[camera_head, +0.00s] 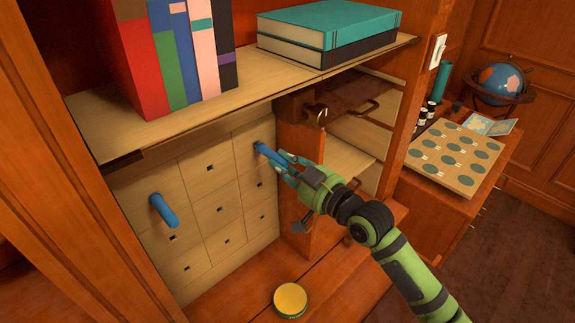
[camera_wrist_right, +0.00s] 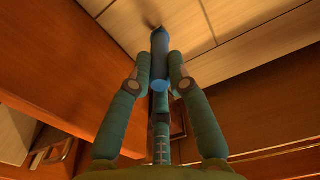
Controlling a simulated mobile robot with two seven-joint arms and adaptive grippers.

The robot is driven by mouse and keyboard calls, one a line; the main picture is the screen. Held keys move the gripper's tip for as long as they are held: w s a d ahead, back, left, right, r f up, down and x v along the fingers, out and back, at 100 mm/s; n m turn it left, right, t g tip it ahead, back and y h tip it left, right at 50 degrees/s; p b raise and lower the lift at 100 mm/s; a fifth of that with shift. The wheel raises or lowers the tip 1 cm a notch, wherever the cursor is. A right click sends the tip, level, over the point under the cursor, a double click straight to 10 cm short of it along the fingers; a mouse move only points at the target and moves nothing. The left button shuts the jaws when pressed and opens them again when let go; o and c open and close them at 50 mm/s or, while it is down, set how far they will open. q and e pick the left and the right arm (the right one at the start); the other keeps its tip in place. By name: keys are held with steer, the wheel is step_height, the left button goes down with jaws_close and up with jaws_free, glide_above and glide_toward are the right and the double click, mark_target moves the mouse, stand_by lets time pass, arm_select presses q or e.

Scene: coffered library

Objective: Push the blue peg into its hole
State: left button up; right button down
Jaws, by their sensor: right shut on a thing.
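A wooden panel (camera_head: 207,207) has a grid of squares, several with small dark square holes. One blue peg (camera_head: 261,149) is at the top right square, its far end at the panel's face. My right gripper (camera_head: 279,160) is shut on this peg, and its fingers hide part of it. In the right wrist view the blue peg (camera_wrist_right: 159,45) stands between the two green fingers, its far end close to a dark spot on the panel. I cannot tell how deep it sits. Another blue peg (camera_head: 163,210) sticks out of the panel further left. My left gripper is not in view.
A shelf above (camera_head: 165,118) holds upright books and two stacked books (camera_head: 330,30). A wooden post (camera_head: 300,160) stands just right of the panel. A round yellow-topped tin (camera_head: 291,299) is on the wooden surface below. A side table with a globe (camera_head: 502,83) is at right.

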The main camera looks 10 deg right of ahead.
steer(key=shift+w+a, duration=0.4)
steer(key=shift+w, duration=0.2)
steer(key=c, duration=1.1)
jaws_free()
steer(key=v, duration=1.2)
